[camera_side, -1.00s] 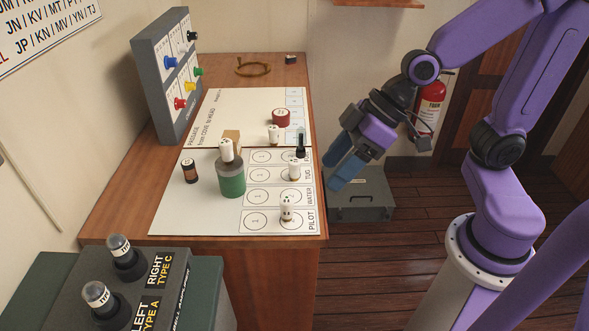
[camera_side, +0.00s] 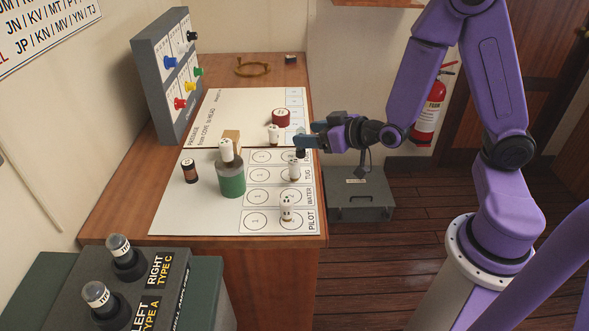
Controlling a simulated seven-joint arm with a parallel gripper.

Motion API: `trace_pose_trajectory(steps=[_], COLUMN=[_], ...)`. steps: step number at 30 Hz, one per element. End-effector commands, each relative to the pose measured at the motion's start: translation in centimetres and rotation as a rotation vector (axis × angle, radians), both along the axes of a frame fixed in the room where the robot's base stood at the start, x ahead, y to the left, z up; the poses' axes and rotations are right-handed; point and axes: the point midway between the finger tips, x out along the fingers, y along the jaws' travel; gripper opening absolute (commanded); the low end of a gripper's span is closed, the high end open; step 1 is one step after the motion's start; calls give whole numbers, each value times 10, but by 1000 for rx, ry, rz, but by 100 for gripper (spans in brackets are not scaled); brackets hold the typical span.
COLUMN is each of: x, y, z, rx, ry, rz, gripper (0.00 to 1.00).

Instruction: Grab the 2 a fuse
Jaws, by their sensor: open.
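No label that reads 2 A is legible, so I cannot tell for sure which piece is the 2 A fuse.
White pegs (camera_side: 294,170) stand close to my gripper, another (camera_side: 287,208) nearer the front. A green cylinder (camera_side: 231,179) with a white peg is mid-board. A red round piece (camera_side: 281,117) lies behind. A grey panel with coloured knobs (camera_side: 166,75) stands at the left.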

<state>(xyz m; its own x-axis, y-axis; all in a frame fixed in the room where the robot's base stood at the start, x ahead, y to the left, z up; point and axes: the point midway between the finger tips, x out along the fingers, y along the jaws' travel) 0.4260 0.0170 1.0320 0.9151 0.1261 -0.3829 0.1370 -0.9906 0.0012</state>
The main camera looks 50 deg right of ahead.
Motion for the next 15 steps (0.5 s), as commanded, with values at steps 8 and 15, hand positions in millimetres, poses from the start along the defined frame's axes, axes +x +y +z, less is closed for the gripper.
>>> trace_pose_trajectory(steps=[8, 15], x=[-1, 0], y=[0, 0], z=[-68, -93], rx=[-4, 0], ry=[9, 3], rz=[2, 1], gripper=[64, 64])
